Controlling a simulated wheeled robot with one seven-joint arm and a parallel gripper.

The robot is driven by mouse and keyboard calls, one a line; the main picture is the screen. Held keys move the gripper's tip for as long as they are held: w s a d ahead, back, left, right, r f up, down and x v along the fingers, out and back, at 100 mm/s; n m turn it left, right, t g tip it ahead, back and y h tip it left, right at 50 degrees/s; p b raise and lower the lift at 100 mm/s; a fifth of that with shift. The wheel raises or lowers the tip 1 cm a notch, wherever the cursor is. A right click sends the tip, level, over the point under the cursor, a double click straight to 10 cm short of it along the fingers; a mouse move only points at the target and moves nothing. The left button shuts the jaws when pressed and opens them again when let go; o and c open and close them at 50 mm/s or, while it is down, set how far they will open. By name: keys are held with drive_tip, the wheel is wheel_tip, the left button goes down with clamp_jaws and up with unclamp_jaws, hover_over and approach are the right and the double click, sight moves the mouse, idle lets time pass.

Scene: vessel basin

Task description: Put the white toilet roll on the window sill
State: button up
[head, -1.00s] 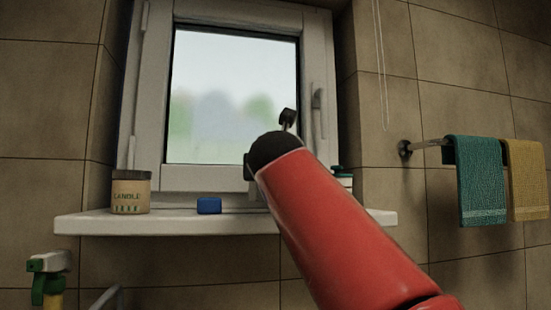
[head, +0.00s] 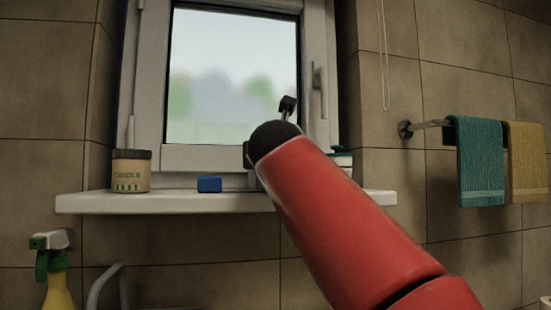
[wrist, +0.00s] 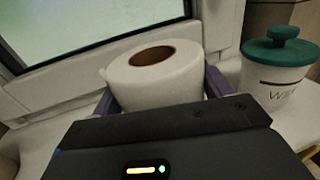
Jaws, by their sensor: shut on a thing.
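The white toilet roll (wrist: 155,78) is upright in the wrist view, with its brown core facing up. My gripper (wrist: 162,90) is shut on it, with a purple finger on each side. The roll is close to the window frame and over the window sill (wrist: 228,75); I cannot tell whether its base touches the sill.
A candle jar (head: 131,171) and a blue block (head: 209,184) stand on the sill's left part. A white jar with a teal lid (wrist: 278,68) is right of the roll. Teal (head: 480,160) and yellow (head: 526,160) towels hang at right. A spray bottle (head: 55,275) stands lower left.

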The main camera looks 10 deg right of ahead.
drive_tip(key=shift+f, duration=0.2)
drive_tip(key=o, duration=1.1)
drive_tip(key=shift+b+v, duration=0.75)
drive_tip(key=shift+v, duration=3.2)
